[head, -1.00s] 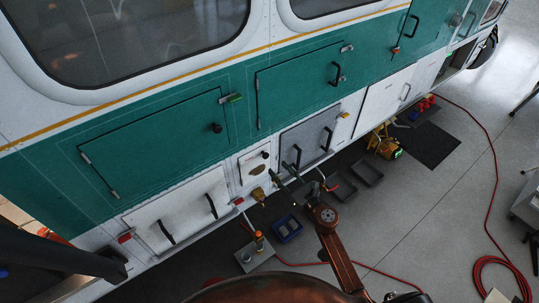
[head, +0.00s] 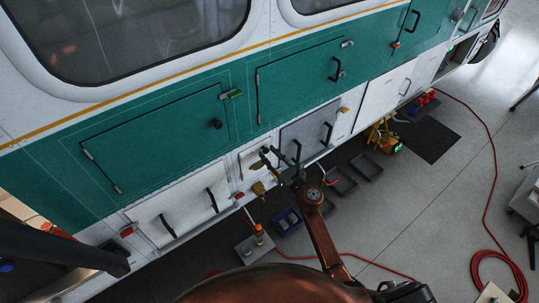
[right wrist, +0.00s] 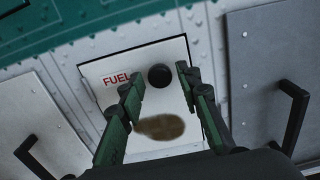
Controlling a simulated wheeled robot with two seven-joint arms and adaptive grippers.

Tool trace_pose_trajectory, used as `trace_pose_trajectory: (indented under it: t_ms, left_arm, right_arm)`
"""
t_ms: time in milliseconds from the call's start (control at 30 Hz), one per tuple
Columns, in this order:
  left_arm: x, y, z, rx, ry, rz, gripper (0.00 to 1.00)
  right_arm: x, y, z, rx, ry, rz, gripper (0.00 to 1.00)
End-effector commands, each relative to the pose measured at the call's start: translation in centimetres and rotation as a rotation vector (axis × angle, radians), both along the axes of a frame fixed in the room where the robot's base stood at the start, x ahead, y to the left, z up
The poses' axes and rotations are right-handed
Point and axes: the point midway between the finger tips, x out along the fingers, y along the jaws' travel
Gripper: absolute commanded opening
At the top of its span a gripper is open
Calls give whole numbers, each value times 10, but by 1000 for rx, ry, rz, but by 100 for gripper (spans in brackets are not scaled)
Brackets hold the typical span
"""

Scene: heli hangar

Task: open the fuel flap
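The fuel flap (right wrist: 109,95) is a small white panel with a red FUEL label, a round black knob (right wrist: 159,76) and a brown stain below. It looks closed in its frame. In the head view the flap (head: 243,163) is partly hidden by my right gripper (head: 268,156). In the right wrist view my right gripper (right wrist: 158,80) is open, with one finger on each side of the knob. Gaps show between the fingers and the knob, and nothing is held. My left gripper does not show.
A grey panel (head: 300,128) with black handles is right of the flap, and a white panel (head: 165,205) with black handles is left. Trays, a blue bin (head: 287,221) and a yellow tool (head: 384,137) lie below on the floor. A red hose (head: 475,270) crosses the open floor.

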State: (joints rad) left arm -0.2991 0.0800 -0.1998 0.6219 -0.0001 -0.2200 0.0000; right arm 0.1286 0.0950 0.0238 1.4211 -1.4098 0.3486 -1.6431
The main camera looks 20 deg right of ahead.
Motion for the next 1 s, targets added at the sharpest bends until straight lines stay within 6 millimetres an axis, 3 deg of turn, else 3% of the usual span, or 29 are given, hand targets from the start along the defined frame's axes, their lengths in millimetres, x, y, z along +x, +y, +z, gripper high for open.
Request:
trace_pose_trajectory:
  t_ms: [433,1000]
  left_arm:
    - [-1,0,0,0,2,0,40]
    - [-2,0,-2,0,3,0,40]
  right_arm:
    - [0,0,0,0,0,0,0]
    - [3,3,0,1,0,-20,0]
